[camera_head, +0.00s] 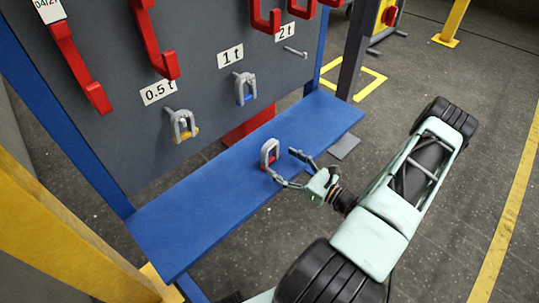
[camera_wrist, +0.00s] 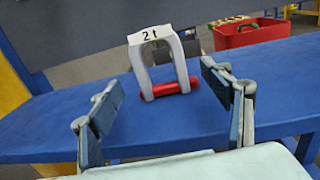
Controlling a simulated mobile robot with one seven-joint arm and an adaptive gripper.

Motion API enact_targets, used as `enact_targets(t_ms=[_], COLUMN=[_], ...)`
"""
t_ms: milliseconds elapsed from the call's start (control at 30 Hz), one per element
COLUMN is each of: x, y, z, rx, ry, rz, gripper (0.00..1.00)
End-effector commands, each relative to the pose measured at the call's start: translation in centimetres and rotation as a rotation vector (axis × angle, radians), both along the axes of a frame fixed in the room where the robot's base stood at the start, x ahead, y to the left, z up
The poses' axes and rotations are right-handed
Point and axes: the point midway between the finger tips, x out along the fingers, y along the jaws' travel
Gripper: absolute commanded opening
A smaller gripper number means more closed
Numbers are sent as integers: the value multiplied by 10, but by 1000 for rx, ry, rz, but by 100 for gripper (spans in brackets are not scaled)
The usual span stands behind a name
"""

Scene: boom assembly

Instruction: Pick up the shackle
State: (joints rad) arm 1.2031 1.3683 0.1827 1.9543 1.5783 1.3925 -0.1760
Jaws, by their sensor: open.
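A grey shackle (camera_head: 269,151) with a red pin stands upright on the blue shelf (camera_head: 215,205), near its front edge. In the wrist view the shackle (camera_wrist: 185,66) carries a white "2t" tag on its top, and the red pin lies low across its legs. My gripper (camera_head: 280,162) is open just in front of the shackle, low over the shelf. In the wrist view its fingers (camera_wrist: 163,95) stand to either side of the shackle, with visible gaps. Whether the tips reach past it I cannot tell.
Two other shackles, one with a yellow pin (camera_head: 183,125) and one with a blue pin (camera_head: 245,88), hang on the grey board's pegs. The peg (camera_head: 295,51) under the "2t" label is bare. Red hooks (camera_head: 80,70) hang above. A red bin (camera_wrist: 250,33) stands behind the shelf.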

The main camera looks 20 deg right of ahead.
Motion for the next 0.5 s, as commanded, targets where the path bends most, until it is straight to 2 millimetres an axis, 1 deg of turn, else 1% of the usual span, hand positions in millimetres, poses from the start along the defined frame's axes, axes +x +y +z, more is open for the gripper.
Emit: enact_targets(t_ms=[167, 400, 500], x=[12, 44, 52], y=[6, 21, 24], z=[-1, -2, -2], rx=[-2, -1, -2], ry=[1, 0, 1], rz=[2, 3, 3], gripper=[72, 72, 72])
